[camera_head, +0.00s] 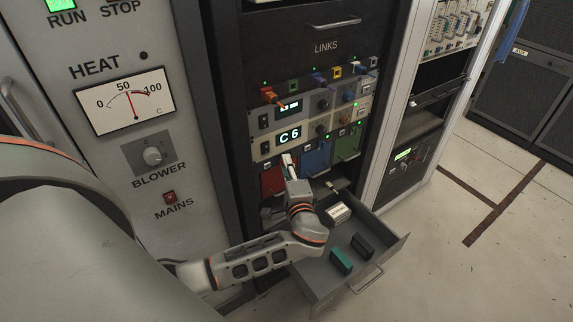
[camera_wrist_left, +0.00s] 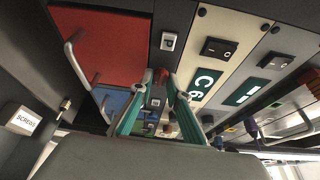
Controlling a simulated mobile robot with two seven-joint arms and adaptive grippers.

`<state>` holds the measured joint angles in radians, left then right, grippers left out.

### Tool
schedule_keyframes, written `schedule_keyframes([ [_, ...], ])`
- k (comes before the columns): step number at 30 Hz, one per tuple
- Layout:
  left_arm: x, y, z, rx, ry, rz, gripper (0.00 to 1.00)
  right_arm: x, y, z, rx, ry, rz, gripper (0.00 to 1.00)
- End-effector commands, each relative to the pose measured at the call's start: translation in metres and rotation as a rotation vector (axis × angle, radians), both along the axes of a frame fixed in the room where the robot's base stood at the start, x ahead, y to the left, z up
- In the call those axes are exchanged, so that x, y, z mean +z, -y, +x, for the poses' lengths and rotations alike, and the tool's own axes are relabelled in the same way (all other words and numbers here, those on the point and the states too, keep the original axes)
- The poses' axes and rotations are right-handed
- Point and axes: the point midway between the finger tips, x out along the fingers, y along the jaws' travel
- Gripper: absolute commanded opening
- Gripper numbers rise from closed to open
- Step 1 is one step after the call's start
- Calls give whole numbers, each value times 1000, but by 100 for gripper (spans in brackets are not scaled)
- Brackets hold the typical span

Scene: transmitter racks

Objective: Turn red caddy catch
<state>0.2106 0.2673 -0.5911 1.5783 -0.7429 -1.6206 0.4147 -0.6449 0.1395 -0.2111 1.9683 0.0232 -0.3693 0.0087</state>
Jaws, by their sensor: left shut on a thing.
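The red caddy (camera_head: 272,181) is the leftmost of three coloured caddies low in the rack, partly covered by my left gripper in the head view. In the left wrist view its red front (camera_wrist_left: 105,45) with a metal handle fills the upper left. My left gripper (camera_head: 288,163) reaches the rack front beside it. Its fingertips (camera_wrist_left: 161,76) are close together around a small reddish piece at the red front's edge, seemingly the red caddy catch (camera_wrist_left: 162,74). The fingers hide most of the catch, and its angle cannot be told. My right gripper is not in view.
The blue caddy (camera_head: 316,158) and green caddy (camera_head: 346,143) sit to the right. The C6 panel (camera_head: 275,141) with switches and plugged cables is above. An open drawer (camera_head: 390,250) holding small blocks juts out below my gripper. Floor is clear at right.

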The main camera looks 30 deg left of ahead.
Motion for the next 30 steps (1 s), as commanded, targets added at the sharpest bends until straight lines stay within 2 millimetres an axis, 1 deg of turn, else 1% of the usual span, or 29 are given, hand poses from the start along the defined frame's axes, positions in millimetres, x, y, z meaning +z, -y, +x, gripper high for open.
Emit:
schedule_keyframes([
  [1, 5, 0, 0, 1, -23, 7, 0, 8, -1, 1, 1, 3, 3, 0],
  [5, 7, 0, 0, 1, -102, 38, 0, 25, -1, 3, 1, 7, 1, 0],
  [6, 7, 0, 0, 2, -131, 51, 0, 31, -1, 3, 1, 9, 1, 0],
  [12, 7, 1, -1, 2, -304, 119, 0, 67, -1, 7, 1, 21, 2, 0],
  [18, 4, 1, -1, 0, -479, 192, 0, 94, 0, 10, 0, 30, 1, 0],
  [20, 3, 1, -1, 1, -532, 214, 0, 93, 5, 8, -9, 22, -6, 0],
  [24, 2, 1, 0, 0, -654, 264, 0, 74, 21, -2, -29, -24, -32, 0],
  [27, 1, 1, 0, 0, -741, 300, 0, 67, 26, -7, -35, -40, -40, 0],
  [30, 0, 1, 0, 1, -829, 336, 0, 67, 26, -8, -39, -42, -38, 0],
])
